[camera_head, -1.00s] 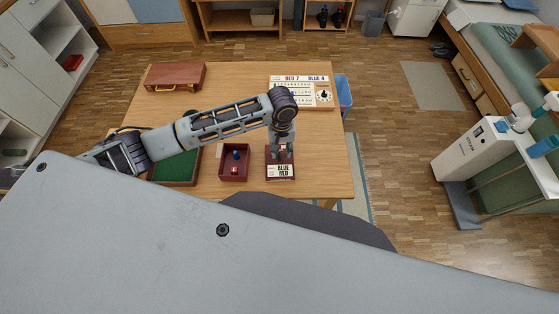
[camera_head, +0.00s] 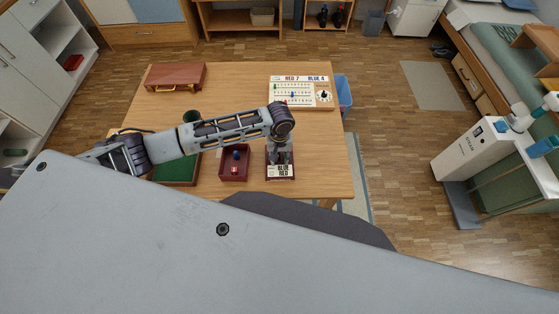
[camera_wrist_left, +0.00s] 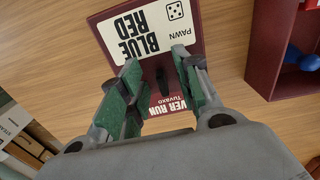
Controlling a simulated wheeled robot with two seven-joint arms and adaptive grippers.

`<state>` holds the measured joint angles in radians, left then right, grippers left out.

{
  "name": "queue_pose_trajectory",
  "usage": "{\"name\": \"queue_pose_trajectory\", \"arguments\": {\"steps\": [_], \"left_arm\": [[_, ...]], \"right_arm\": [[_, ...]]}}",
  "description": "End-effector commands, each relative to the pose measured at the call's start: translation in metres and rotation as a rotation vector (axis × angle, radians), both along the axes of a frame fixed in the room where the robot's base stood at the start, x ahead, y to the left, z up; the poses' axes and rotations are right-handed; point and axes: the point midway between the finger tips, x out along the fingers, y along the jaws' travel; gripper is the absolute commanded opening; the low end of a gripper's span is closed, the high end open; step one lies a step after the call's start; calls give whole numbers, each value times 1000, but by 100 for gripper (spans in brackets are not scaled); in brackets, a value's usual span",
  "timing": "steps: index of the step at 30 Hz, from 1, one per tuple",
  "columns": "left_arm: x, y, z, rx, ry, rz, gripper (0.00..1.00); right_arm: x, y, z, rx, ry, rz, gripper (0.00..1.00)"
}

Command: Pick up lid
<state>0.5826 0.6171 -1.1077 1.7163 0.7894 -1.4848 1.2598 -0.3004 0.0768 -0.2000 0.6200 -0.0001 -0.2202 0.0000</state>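The lid (camera_head: 270,176) looks like a dark red board with a white "BLUE RED" card, lying at the table's front edge. In the left wrist view the lid (camera_wrist_left: 198,28) also shows partly hidden "VER RUN" lettering and a black upright knob (camera_wrist_left: 162,84). My left gripper (camera_head: 281,158) is over it, pointing down. In the wrist view the left gripper (camera_wrist_left: 157,66) is open, with one green-padded finger on each side of the knob. Gaps show between fingers and knob. My right gripper is not in view.
Left of the lid is a dark red open box (camera_head: 222,167) with a blue and a red pawn. The table's right side is mostly clear.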

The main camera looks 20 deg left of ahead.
Motion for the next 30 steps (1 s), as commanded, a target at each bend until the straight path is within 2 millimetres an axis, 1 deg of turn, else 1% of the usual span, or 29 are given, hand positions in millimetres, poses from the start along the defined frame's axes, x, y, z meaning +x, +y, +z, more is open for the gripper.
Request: {"name": "queue_pose_trajectory", "arguments": {"steps": [7,8,15,26,30], "left_arm": [[0,0,0,0,0,0,33],[0,0,0,0,0,0,32],[0,0,0,0,0,0,1],[0,0,1,0,0,0,0],[0,0,4,-1,0,0,0]], "right_arm": [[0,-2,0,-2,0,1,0],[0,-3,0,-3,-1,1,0],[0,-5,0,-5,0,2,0],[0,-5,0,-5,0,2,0],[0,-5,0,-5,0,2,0]]}}
